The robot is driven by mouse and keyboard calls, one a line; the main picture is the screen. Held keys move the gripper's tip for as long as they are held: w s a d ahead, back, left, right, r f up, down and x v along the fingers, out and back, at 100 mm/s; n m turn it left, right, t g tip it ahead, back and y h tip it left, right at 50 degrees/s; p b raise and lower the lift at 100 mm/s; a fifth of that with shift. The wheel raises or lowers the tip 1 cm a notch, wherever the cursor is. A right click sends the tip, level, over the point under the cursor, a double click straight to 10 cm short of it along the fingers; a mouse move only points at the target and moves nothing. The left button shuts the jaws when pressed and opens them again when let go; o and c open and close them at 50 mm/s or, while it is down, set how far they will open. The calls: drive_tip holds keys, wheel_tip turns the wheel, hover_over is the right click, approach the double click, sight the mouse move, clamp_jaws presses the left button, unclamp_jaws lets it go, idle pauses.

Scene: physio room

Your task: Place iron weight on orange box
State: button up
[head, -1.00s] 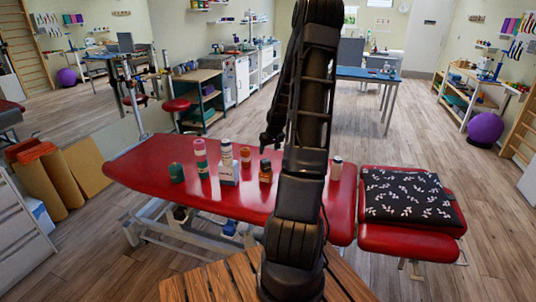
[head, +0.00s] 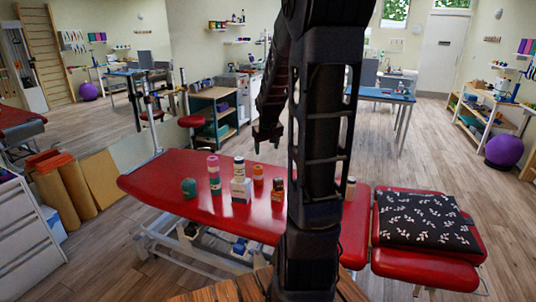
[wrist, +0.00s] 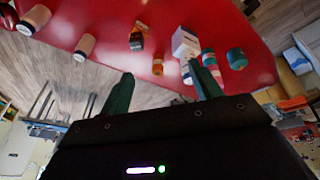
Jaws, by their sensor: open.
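A small dark and orange-brown block (head: 278,189) stands on the red treatment table; it also shows in the wrist view (wrist: 137,38). It may be the orange box, but I cannot tell for sure. I cannot clearly pick out an iron weight. The green rounded object (head: 189,188) stands at the left of the group and shows in the wrist view (wrist: 237,58). My gripper (head: 266,142) hangs above the far side of the table. In the wrist view its two green fingers (wrist: 160,76) are apart with nothing held between them.
The red table (head: 165,177) also bears a pink and teal stack (head: 214,175), a white box (head: 240,188), an orange bottle (head: 258,175) and a pale bottle (head: 350,188). A black leaf-patterned cloth (head: 425,220) lies at right. My arm hides part of the table.

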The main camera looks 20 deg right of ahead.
drive_tip(key=s+a+r, duration=0.3)
drive_tip(key=s, duration=0.5)
drive_tip(key=s+a+r, duration=0.3)
drive_tip(key=s, duration=0.4)
drive_tip(key=s+a+r+y, duration=0.1)
drive_tip(key=s+a+r, duration=0.2)
drive_tip(key=s, duration=0.5)
drive_tip(key=shift+s+a+r+t, duration=0.25)
drive_tip(key=shift+s+t, duration=0.05)
